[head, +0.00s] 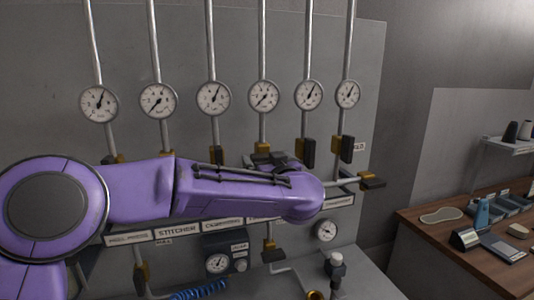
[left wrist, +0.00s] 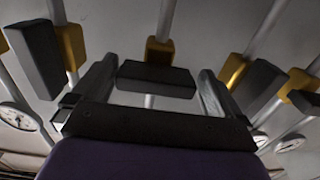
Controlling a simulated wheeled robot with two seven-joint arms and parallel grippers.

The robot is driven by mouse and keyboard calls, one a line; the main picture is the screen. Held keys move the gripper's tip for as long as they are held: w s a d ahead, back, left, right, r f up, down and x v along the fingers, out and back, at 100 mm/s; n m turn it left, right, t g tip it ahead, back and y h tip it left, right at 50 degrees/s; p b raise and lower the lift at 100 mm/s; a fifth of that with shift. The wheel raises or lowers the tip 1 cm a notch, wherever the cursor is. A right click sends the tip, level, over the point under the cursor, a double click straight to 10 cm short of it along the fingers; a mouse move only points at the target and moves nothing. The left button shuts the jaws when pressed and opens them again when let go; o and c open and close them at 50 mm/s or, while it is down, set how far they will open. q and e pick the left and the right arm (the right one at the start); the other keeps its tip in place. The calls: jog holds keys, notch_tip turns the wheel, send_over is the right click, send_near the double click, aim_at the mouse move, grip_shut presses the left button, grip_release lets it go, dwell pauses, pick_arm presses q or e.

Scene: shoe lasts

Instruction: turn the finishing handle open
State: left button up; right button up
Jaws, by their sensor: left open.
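In the left wrist view a dark handle block on a brass valve body (left wrist: 160,50) lies crosswise to its pipe. This handle (left wrist: 155,80) is between the two spread fingers of my left gripper (left wrist: 157,72), with gaps on both sides. In the head view its valve (head: 263,147) shows on the fourth pipe, just above my purple arm, which hides most of the gripper. Labels on the strip include "STITCHER" (head: 177,230); others are covered or too small, so I cannot read which handle is finishing. My right gripper is not in view.
Neighbouring handles stand close on both sides, including the fifth pipe's (head: 308,152) and sixth pipe's (head: 345,149), both along their pipes. A side handle (head: 372,183) sticks out right. Gauges (head: 309,94) line the panel above. A wooden bench (head: 440,238) stands at right.

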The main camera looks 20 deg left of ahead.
pick_arm(q)
jog(key=shift+w+a, duration=0.1)
jog(key=shift+w, duration=0.3)
jog(key=shift+s+d+r, duration=0.15)
jog(key=shift+s+d, duration=0.1)
jog(key=shift+s, duration=0.2)
jog(key=shift+c, duration=0.7)
jog(key=c, duration=0.7)
